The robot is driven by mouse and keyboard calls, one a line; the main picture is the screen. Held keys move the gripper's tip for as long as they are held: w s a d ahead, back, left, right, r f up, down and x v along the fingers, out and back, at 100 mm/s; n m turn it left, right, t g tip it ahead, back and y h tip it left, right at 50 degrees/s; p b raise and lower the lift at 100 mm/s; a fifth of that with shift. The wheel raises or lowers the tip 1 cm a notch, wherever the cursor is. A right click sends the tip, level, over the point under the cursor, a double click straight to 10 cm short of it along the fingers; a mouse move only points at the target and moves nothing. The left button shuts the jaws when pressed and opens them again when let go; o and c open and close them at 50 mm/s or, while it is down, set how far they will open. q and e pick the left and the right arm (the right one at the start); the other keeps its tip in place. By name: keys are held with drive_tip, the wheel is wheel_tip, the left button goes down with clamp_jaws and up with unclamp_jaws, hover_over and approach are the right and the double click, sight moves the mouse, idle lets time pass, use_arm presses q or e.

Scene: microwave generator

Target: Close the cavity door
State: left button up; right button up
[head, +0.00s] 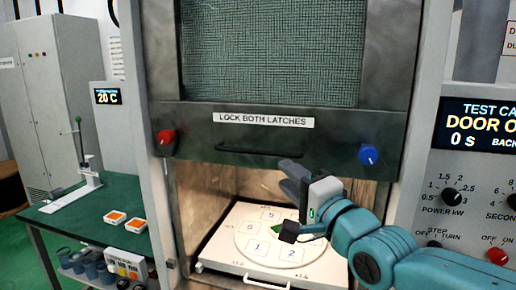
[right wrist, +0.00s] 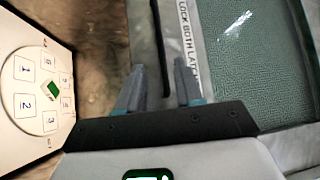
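The cavity door (head: 190,118) is raised, with a mesh window and a "LOCK BOTH LATCHES" label (head: 263,120). Its black bar handle (head: 250,152) runs along the lower edge. The cavity below is open. My right gripper (head: 288,172) is just below the handle's right end. In the right wrist view its fingers (right wrist: 158,88) are apart, with the handle (right wrist: 158,45) appearing between them. I cannot tell whether they touch it. A red latch knob (head: 166,137) is at the door's left and a blue one (head: 368,154) at its right. My left gripper is not in view.
A white tray (head: 215,258) with a numbered round turntable (head: 246,228) and a green piece sits in the cavity opening. A control panel (head: 470,210) stands at right, its display reading "DOOR O…". A green side table (head: 85,222) stands at left.

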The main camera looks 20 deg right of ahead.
sight(260, 154)
drive_tip(key=p+x, duration=0.4)
drive_tip(key=x, duration=0.7)
drive_tip(key=shift+r, duration=0.1)
drive_tip(key=shift+w+a, duration=0.2)
drive_tip(key=shift+w, duration=0.35)
clamp_jaws()
